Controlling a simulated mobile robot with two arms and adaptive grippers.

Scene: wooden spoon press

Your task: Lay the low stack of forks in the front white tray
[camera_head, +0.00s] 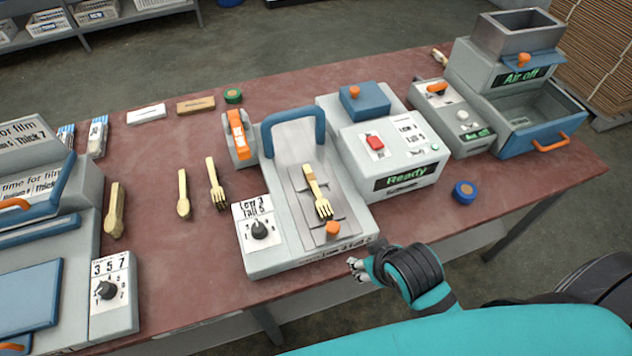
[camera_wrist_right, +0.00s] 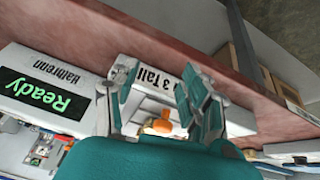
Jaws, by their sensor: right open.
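A wooden fork (camera_head: 216,183) lies on the red-brown table, left of the press. Another wooden fork (camera_head: 318,190) lies on the bed of the grey press (camera_head: 285,250), tines toward the front. I cannot tell whether either is a stack. A taller pile of wooden cutlery (camera_head: 114,210) lies further left; its kind is unclear. I cannot pick out the front white tray. My right gripper (camera_head: 357,269) is open and empty at the front right corner of the press. In the wrist view its fingers (camera_wrist_right: 160,92) spread before the orange knob (camera_wrist_right: 158,123). My left gripper is out of view.
A wooden spoon (camera_head: 183,195) lies beside the left fork. The grey "Ready" machine (camera_head: 400,160) stands right of the press, with a blue-and-orange disc (camera_head: 465,192) near it. Another machine (camera_head: 35,200) fills the left end.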

